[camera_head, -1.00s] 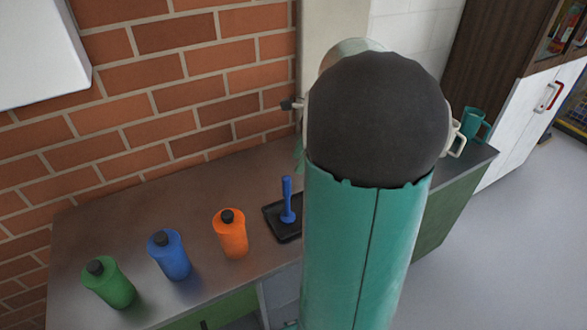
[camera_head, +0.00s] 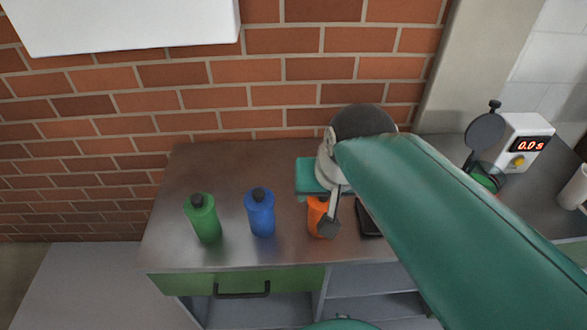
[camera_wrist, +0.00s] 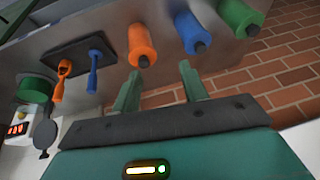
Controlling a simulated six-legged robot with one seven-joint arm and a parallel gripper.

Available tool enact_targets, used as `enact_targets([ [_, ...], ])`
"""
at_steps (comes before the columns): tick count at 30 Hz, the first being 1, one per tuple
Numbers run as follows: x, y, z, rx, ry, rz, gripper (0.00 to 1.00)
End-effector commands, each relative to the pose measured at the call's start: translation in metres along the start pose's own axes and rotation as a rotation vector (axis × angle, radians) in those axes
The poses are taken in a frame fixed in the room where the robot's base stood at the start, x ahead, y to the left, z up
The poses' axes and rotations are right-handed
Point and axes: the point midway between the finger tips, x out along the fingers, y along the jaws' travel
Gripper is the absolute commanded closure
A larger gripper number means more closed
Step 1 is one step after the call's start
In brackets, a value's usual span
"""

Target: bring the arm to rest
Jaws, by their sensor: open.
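My arm (camera_head: 460,225) reaches in from the lower right of the head view, with its wrist end above the back of the counter. In the wrist view my gripper (camera_wrist: 159,80) is open and empty, its two green fingers apart. The orange bottle (camera_wrist: 142,44) shows just beyond the fingers, and nothing is between them.
A green bottle (camera_head: 205,219) and a blue bottle (camera_head: 260,214) stand upright on the counter (camera_head: 172,235). A device reading 0.0 s (camera_head: 522,140) stands at the right. The tray (camera_wrist: 75,60) holds an orange tool (camera_wrist: 62,78) and a blue tool (camera_wrist: 94,68). The counter's left end is clear.

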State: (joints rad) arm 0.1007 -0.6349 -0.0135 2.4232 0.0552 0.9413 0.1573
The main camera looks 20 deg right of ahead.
Motion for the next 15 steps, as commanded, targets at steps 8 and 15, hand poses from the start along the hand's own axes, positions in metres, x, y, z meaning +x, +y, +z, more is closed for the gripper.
enact_targets([
  [8, -0.005, -0.018, 0.026, -0.302, 0.078, -0.004, 0.56],
  [15, -0.005, -0.017, 0.025, -0.299, 0.077, -0.004, 0.56],
])
